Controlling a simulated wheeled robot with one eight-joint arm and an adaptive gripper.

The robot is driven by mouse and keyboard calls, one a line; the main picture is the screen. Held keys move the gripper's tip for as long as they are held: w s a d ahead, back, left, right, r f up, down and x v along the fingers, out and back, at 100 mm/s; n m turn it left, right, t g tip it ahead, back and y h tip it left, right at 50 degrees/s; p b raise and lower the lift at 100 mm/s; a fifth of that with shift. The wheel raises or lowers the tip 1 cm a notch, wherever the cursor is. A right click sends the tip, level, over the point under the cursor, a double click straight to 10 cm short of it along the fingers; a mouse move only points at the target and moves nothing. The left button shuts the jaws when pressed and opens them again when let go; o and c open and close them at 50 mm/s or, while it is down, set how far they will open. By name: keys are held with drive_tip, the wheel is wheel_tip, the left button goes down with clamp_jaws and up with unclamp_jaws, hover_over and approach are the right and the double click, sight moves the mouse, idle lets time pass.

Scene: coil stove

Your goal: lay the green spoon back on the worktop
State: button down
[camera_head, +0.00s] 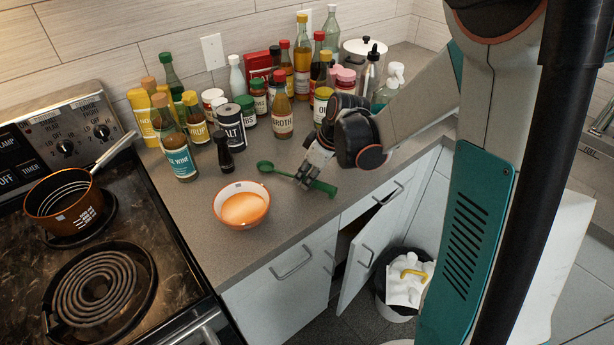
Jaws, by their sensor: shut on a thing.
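The green spoon (283,173) is at the right of the orange-and-white bowl, with its round bowl end to the left and its handle to the lower right. My gripper (305,181) is shut on the spoon's handle. The spoon is at or just above the grey worktop (290,205); I cannot tell whether it touches. Part of the handle is hidden by the gripper fingers.
The bowl (241,206) holds something orange. Several bottles and jars, such as a brown broth bottle (282,110), crowd the back. The coil stove (100,285) with a copper pan (66,203) is at the left. A cupboard door (372,245) stands ajar below the worktop's front edge.

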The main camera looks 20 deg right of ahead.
drive_tip(key=shift+f, duration=0.1)
drive_tip(key=c, duration=1.5)
unclamp_jaws()
drive_tip(key=shift+o, duration=0.2)
drive_tip(key=shift+r, duration=0.25)
drive_tip(key=p+v, duration=0.4)
drive_tip(key=v, duration=0.7)
drive_tip(key=shift+s+r, duration=0.2)
drive_tip(key=shift+r, duration=0.15)
drive_tip(key=shift+d, duration=0.1)
